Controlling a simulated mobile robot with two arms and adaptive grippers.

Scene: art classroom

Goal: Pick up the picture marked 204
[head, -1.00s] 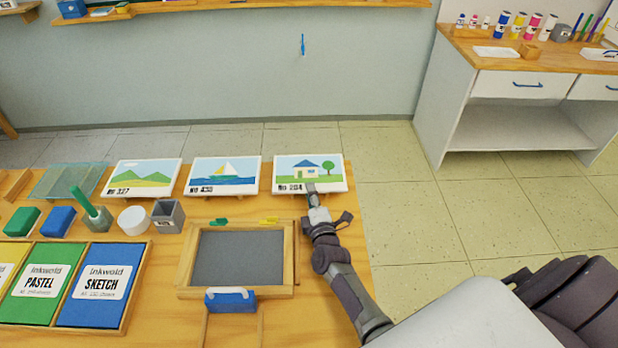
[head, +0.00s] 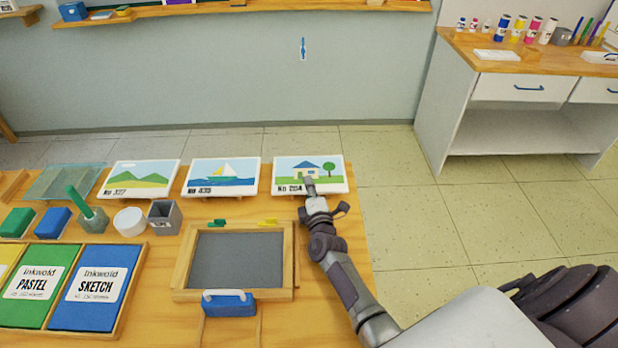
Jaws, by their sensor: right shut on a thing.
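The picture marked 204 (head: 330,181) shows a house with a blue roof and a tree. It stands tilted back at the right end of a row of pictures on the table. My right gripper (head: 309,184) is at its lower front edge, shut on it, and covers part of the picture beside the number. Whether the picture is clear of the table cannot be told. My left gripper is not in view.
A framed slate (head: 237,262) with a blue eraser (head: 229,304) lies nearer. Boxes of paper (head: 92,287) are at the left. Floor (head: 400,220) is clear to the right.

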